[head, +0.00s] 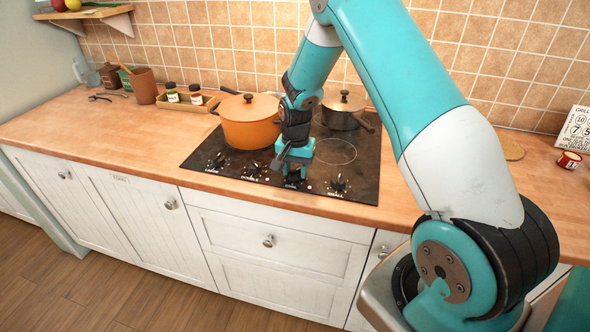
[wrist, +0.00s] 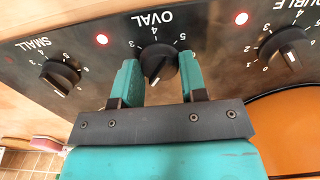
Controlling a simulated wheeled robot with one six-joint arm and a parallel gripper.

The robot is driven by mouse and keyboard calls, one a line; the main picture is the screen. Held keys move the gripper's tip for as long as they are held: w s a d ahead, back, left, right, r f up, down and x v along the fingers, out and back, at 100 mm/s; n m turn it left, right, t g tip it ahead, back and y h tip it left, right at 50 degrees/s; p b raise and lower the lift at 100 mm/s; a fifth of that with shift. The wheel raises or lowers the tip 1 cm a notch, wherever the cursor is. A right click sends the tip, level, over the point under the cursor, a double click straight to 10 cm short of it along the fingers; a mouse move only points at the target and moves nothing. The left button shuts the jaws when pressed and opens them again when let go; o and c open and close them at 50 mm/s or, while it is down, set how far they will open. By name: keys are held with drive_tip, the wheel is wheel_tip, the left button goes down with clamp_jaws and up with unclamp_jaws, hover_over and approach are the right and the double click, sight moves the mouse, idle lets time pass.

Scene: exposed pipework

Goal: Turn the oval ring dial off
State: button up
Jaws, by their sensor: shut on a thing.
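The oval ring dial (wrist: 160,64) is a black round knob beside the word OVAL on the black panel in the wrist view. Its white pointer line points down and slightly left, away from the numbers 3, 4 and 5. My gripper (wrist: 160,78) has its two teal fingers on either side of this knob, shut on it.
The SMALL dial (wrist: 61,74) and the DOUBLE dial (wrist: 285,47) flank it, with red lights lit on the panel. An orange pot (head: 249,130) and a dark lidded pot (head: 344,118) stand behind my gripper.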

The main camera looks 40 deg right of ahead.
sight(296, 171)
drive_tip(key=n, duration=0.4)
drive_tip(key=shift+b, duration=0.3)
drive_tip(key=shift+n, duration=1.6)
drive_tip(key=shift+s, duration=0.1)
drive_tip(key=o, duration=0.9)
wheel_tip(296, 171, up, 17)
drive_tip(key=b, duration=0.2)
drive_tip(key=shift+r+b, duration=0.2)
drive_tip(key=shift+b, duration=0.2)
